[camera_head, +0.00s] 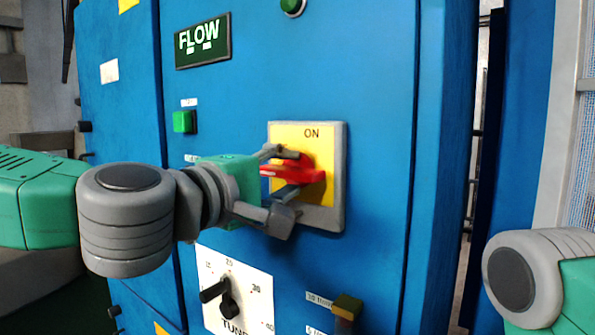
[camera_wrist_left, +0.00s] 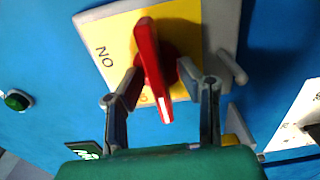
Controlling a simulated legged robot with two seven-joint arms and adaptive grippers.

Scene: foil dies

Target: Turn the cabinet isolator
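The cabinet isolator is a red handle (camera_head: 300,173) on a yellow plate (camera_head: 323,150) in a grey frame, with "ON" printed at its top. The handle lies about horizontal in the head view. My left gripper (camera_head: 282,188) reaches in from the left to the plate. In the left wrist view, the red handle (camera_wrist_left: 150,62) stands between the two fingers of the left gripper (camera_wrist_left: 161,75), with a gap showing on each side. A second mark on the plate is partly hidden behind a finger and the handle. My right gripper is not in view.
The blue cabinet (camera_head: 380,100) carries a FLOW sign (camera_head: 203,41), a green button (camera_head: 184,122) and a white tuning dial plate (camera_head: 250,290) below my left arm. A small knob (camera_head: 347,306) sits lower right of the isolator. Part of my right arm shows at far right.

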